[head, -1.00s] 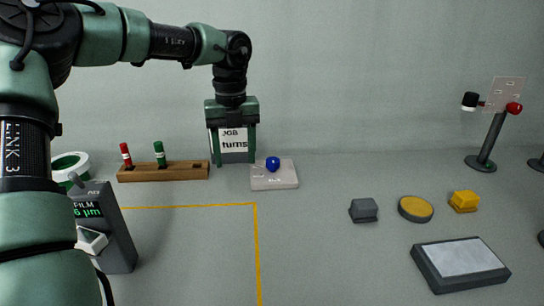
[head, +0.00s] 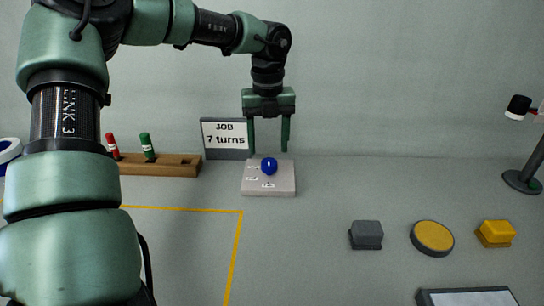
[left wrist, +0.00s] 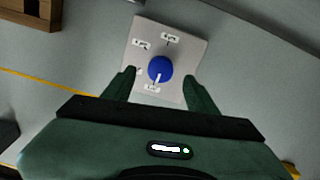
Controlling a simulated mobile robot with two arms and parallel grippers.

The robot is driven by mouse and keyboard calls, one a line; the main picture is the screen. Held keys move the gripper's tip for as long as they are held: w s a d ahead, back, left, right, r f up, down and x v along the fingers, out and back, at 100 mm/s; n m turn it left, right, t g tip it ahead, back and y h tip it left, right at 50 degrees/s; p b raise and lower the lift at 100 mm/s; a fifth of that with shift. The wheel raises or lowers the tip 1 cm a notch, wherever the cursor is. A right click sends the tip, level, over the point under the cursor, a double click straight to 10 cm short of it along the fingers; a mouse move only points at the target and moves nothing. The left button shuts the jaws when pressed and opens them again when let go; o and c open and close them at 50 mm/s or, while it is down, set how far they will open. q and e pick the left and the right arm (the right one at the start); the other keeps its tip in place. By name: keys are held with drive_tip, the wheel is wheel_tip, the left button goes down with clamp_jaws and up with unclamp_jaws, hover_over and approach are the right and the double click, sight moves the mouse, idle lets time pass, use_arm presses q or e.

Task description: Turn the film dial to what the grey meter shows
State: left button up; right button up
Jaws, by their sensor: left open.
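The film dial is a blue knob (head: 269,166) on a pale square plate (head: 268,190) with small white labels. In the left wrist view the knob (left wrist: 160,69) has a white pointer mark towards the label nearest my gripper; the label text is too small to read surely. My left gripper (head: 270,150) is open above the plate, pointing down. In the left wrist view its fingers (left wrist: 160,82) stand apart on either side of the knob's near side, with nothing between them clearly gripped. The grey meter is hidden behind my left arm now. My right gripper is out of view.
A JOB card (head: 225,138) reading "7 turns" stands behind the plate. A wooden rack (head: 175,167) holds a red and a green spindle at left. A grey block (head: 366,235), a yellow-topped disc (head: 432,238) and a yellow block (head: 496,233) sit at right.

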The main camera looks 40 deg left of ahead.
sight(269, 161)
use_arm(q)
wheel_tip(269, 161, down, 5)
drive_tip(key=shift+w+r, duration=0.1)
drive_tip(key=shift+r, duration=0.1)
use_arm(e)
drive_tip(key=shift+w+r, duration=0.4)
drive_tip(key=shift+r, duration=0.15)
use_arm(q)
clamp_jaws()
